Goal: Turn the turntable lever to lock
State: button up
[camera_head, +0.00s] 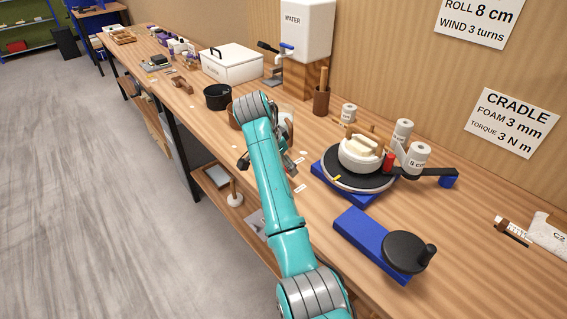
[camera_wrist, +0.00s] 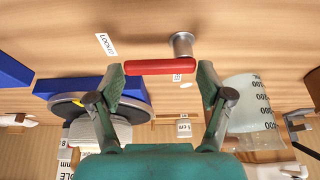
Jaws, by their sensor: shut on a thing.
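The lever's red handle (camera_wrist: 160,67) lies level across the wrist view, its right part beside a round grey metal post (camera_wrist: 181,45). My gripper (camera_wrist: 160,84) has a green finger at each end of the handle and is shut on it. A white label reading LOCKED (camera_wrist: 106,44) lies up and left of the handle. A second small label (camera_wrist: 177,77) is partly covered below it. The turntable (camera_head: 357,176), a black disc on a blue base, stands right of my arm in the head view. There my arm hides the lever.
A blue plate with a black hand wheel (camera_head: 404,251) lies in front of the turntable. White rolls (camera_head: 418,158) stand behind it. A clear graduated beaker (camera_wrist: 250,105) stands close to my right finger in the wrist view. A black pot (camera_head: 217,97) and white box (camera_head: 232,62) are farther back.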

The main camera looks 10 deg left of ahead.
jog(key=shift+f, duration=0.1)
jog(key=o, duration=1.1)
